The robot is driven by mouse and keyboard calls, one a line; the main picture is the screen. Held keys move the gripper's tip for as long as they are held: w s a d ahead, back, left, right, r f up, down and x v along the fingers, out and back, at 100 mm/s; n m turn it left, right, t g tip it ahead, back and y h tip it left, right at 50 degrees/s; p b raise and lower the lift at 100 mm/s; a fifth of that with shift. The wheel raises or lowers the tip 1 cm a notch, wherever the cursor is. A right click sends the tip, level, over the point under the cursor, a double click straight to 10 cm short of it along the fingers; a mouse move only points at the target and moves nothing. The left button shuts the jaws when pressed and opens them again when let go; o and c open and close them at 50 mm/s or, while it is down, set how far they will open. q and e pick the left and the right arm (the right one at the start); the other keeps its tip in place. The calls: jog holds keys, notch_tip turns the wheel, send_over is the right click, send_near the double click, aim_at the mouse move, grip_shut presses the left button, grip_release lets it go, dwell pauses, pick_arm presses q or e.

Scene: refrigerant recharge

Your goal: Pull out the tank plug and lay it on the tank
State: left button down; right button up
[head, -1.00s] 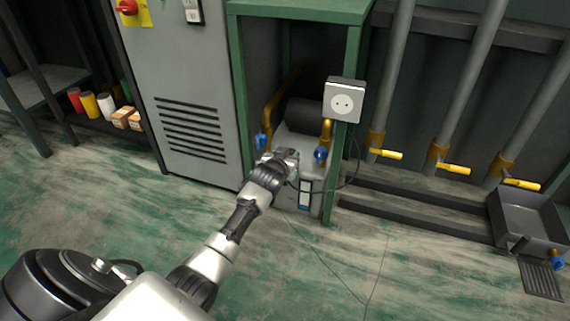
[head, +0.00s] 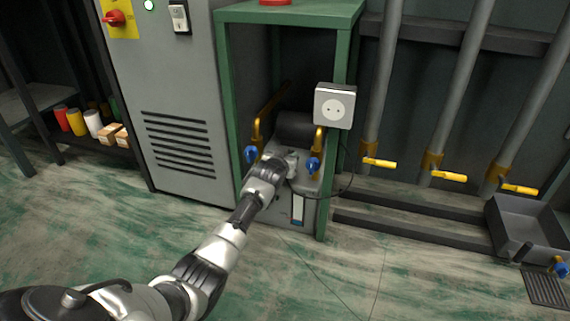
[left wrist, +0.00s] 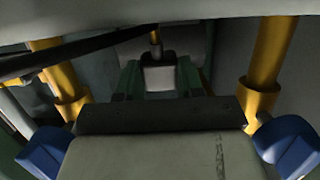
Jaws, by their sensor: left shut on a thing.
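The grey tank (head: 312,184) stands low inside the green frame, between two blue valve handles. It also shows in the left wrist view (left wrist: 150,158). My left gripper (head: 290,160) is over the tank's top, between the valves, and shut. A thin black cable (head: 335,190) loops from it towards the right post, so it appears to hold the tank plug. The plug itself is hidden by the fingers in the head view, and I cannot tell whether it sits in the tank or is out. My right gripper is not in view.
Blue valve handles (head: 251,155) and (head: 313,165) flank the gripper closely, on yellow pipes. A socket box (head: 335,105) is on the green frame's right post (head: 348,60). A grey cabinet (head: 180,90) stands left. Yellow-handled pipes (head: 448,176) and a grey tray (head: 527,225) are right.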

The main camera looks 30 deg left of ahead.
pick_arm(q)
jog(key=shift+w, duration=0.15)
jog(key=c, duration=0.6)
grip_release()
jog(key=shift+s+d+r+p, duration=0.1)
jog(key=shift+s+r+p, duration=0.15)
jog(key=shift+s+p, duration=0.2)
jog(key=p+v, duration=0.7)
jog(key=v, duration=0.2)
jog(key=shift+s+d+p, duration=0.1)
jog(key=shift+s+p, duration=0.2)
jog(key=shift+s, duration=0.1)
